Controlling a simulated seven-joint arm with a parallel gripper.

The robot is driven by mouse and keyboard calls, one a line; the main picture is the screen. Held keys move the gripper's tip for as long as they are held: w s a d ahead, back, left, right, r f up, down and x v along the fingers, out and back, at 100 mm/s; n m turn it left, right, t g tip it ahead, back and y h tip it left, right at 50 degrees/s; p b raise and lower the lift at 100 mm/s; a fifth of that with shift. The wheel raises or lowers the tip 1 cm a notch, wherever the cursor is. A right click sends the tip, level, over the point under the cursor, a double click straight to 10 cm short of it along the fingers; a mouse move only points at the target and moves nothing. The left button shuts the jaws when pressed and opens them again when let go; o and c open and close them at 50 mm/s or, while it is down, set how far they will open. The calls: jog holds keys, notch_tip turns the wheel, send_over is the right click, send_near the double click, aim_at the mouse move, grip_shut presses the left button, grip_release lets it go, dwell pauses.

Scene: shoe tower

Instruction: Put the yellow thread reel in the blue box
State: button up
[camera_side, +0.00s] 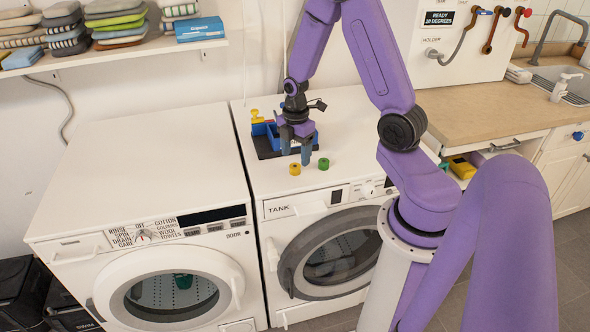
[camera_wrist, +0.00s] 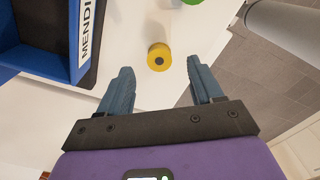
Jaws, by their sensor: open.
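The yellow thread reel (camera_side: 295,169) stands on top of the right-hand washing machine, near its front edge. In the wrist view the yellow reel (camera_wrist: 159,57) lies ahead of the fingers, roughly between their lines and apart from them. My gripper (camera_side: 296,160) is open and empty, just above and behind the reel; its two fingers also show in the wrist view (camera_wrist: 162,85). The blue box (camera_side: 272,134) sits on a dark mat behind my gripper, which partly hides it. In the wrist view the blue box (camera_wrist: 30,52), lettered "MENDI", is at upper left.
A green reel (camera_side: 323,164) stands right of the yellow one. A yellow item (camera_side: 256,115) shows at the box's back left. The machine top (camera_side: 255,187) is clear around the reels and ends at its front edge. A wooden counter (camera_side: 470,120) lies to the right.

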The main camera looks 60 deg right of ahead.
aim_at(295, 166)
jog(key=shift+f, duration=1.85)
jog(key=c, duration=1.2)
jog(key=shift+r, duration=0.1)
